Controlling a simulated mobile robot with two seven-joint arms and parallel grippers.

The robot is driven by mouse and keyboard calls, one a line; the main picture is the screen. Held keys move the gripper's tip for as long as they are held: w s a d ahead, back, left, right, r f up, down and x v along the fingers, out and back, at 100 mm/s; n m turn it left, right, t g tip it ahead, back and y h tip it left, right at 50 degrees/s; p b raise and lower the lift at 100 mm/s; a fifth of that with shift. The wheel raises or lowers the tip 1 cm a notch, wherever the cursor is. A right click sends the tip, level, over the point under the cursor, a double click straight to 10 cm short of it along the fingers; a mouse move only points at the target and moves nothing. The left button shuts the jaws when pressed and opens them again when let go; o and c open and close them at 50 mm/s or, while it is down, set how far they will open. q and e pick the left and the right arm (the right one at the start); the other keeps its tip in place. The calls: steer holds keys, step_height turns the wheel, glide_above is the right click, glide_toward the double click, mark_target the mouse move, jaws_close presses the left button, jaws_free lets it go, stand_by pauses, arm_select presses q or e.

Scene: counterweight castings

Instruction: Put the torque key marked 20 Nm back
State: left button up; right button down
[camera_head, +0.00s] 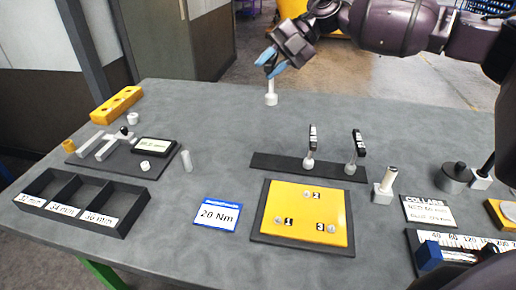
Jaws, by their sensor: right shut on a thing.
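My right gripper (270,63), with blue fingertips, is over the back edge of the table. It is shut on a pale stemmed piece (271,88) with a wider lower end; its marking is not readable, and I cannot tell whether that end touches the table. Two torque keys with black labelled tags, a left one (308,163) and a right one (350,168), stand upright on a dark strip (271,163); their markings are too small to read. A blue-edged card (217,215) reads 20 Nm. My left gripper is not in view.
A yellow plate (267,230) with positions 1, 2 and 3 lies in front of the strip. A three-bin tray (113,194) and a gauge (155,146) are at left. A pale post (388,182) and a collars sign (429,210) are at right. The table's back middle is fairly clear.

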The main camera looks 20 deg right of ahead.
steer(key=shift+w, duration=0.3)
steer(key=shift+w+f, duration=0.1)
steer(key=shift+f, duration=0.2)
step_height(320, 180, down, 19)
steer(key=b, duration=0.2)
steer(key=c, duration=0.9)
jaws_free()
steer(key=shift+f, duration=0.15)
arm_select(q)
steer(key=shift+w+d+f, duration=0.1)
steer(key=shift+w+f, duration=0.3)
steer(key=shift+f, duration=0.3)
arm_select(e)
steer(key=shift+d, duration=0.1)
